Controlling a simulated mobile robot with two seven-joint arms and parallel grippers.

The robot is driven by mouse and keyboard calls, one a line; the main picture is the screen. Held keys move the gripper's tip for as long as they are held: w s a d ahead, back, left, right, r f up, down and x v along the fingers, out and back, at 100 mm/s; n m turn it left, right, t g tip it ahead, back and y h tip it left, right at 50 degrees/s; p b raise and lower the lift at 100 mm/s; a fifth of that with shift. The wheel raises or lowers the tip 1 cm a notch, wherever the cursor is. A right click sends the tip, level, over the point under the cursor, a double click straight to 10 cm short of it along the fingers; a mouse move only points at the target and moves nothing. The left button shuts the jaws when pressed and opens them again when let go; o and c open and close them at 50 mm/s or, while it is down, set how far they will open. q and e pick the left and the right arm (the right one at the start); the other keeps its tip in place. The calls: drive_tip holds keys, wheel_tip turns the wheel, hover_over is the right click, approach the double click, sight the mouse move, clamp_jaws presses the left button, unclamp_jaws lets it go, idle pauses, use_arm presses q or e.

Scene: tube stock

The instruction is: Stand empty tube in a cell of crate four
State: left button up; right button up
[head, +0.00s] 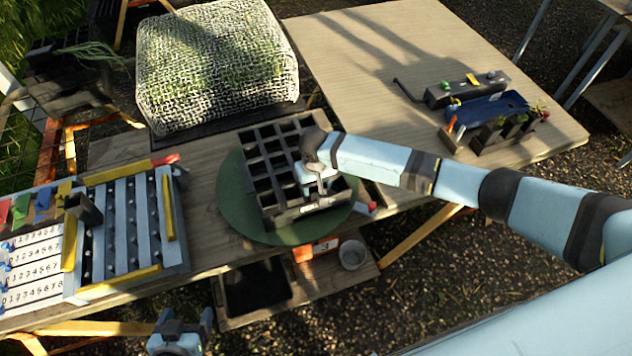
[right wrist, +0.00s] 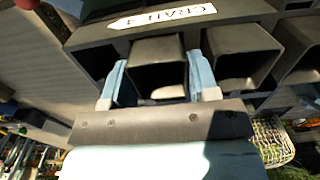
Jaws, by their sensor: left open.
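Crate four (head: 262,172), a dark gridded crate, stands on a round green mat (head: 232,205); its white label (right wrist: 162,17) shows in the right wrist view. My right gripper (head: 318,182) is over the crate's front right part. In the right wrist view its pale blue fingers (right wrist: 160,82) lie against two sides of a dark square empty tube (right wrist: 158,52), mouth towards the camera. The tube's lower end is hidden, so its depth in a cell cannot be told. My left gripper (head: 185,325) is open and empty at the bottom, below the table's front edge.
A slatted rack (head: 128,225) with yellow bars stands left, with a dark square tube (head: 85,210) at its left side. A net-covered block (head: 215,65) is behind the crate. A blue tray (head: 490,108) lies back right. A low shelf holds a small grey cup (head: 352,254).

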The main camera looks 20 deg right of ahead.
drive_tip(key=o, duration=0.4)
drive_tip(key=shift+r, duration=0.1)
wheel_tip(320, 180, up, 14)
drive_tip(key=b, duration=0.1)
drive_tip(key=shift+f, duration=0.2)
idle(0.5)
